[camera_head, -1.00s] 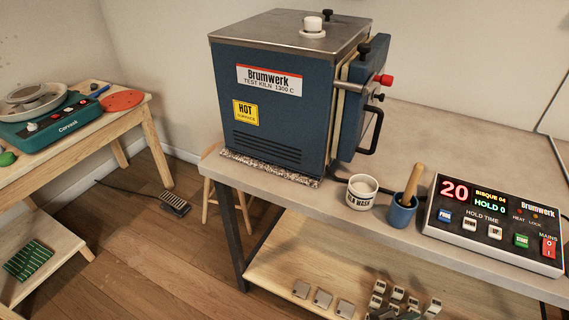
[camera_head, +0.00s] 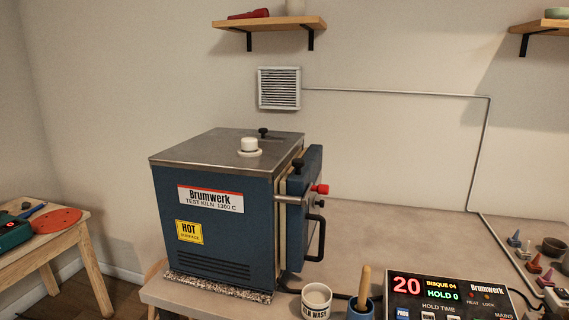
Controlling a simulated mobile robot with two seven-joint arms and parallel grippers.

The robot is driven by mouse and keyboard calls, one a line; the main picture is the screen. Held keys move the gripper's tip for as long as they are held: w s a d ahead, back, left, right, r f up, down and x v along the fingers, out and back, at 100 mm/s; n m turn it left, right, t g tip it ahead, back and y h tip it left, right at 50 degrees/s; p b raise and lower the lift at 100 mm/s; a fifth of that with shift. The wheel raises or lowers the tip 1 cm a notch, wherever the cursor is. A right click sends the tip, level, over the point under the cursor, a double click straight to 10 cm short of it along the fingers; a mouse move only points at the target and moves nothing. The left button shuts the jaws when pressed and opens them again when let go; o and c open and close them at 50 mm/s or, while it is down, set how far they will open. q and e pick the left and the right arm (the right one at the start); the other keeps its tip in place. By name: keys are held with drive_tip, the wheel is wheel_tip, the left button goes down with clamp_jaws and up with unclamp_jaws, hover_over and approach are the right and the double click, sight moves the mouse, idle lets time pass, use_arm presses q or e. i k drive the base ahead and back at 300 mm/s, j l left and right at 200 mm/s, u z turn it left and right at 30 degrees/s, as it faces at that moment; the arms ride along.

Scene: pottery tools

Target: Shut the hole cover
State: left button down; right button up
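The blue Brumwerk test kiln (camera_head: 215,235) stands on the grey worktop with its metal lid (camera_head: 200,147) on top. A white plug (camera_head: 249,145) stands upright on a pale ring on the lid, so the opening under it does not show. A small black knob (camera_head: 263,132) sits behind the plug. The kiln door (camera_head: 314,170) is seen nearly edge-on at the right side, with a black knob, a red-tipped knob (camera_head: 320,189) and a black handle (camera_head: 318,240). I cannot tell which part is the hole cover. Neither gripper is in view.
A white wash pot (camera_head: 316,299), a blue mortar (camera_head: 360,309) with a pestle and a controller (camera_head: 445,296) reading 20 stand on the worktop front. Small coloured cones (camera_head: 535,266) lie at far right. A shelf (camera_head: 268,24) and vent (camera_head: 279,88) are above.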

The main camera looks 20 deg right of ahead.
sight(321, 203)
drive_tip(key=z, duration=0.8)
